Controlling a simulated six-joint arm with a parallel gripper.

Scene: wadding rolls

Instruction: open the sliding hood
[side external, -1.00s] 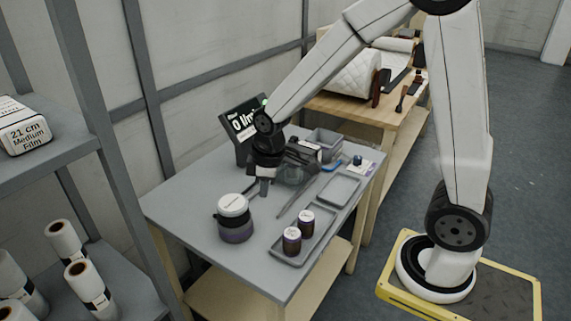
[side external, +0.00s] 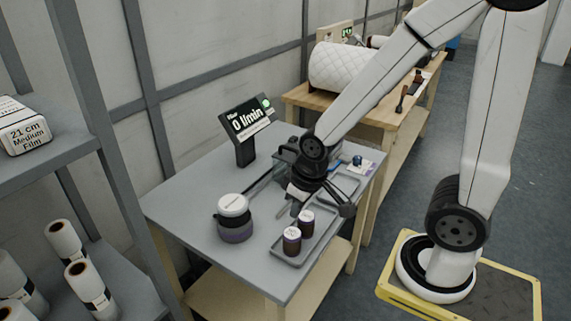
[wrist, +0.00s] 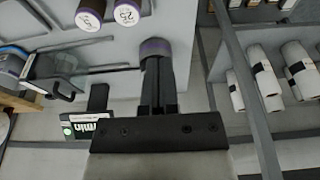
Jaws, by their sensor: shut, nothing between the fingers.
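The clear hood (wrist: 62,78) shows at the left of the wrist view, beside a dark rail (wrist: 112,69). In the side view my arm and gripper cover most of it, so how far it stands open cannot be told. My gripper (side external: 296,209) is low over the grey table, behind the two brown jars. Its fingers (wrist: 158,112) are together and empty in the wrist view, apart from the hood. The fingertips overlap the purple-banded jar (wrist: 156,46) there; in the side view that jar stands to their left.
Two brown jars (side external: 291,241) (side external: 306,222) stand on a grey tray (side external: 316,245) close to my gripper. The white-lidded jar (side external: 233,208) stands left. A display (side external: 248,120) reading 0 l/min stands behind. The table's front left (side external: 185,208) is clear.

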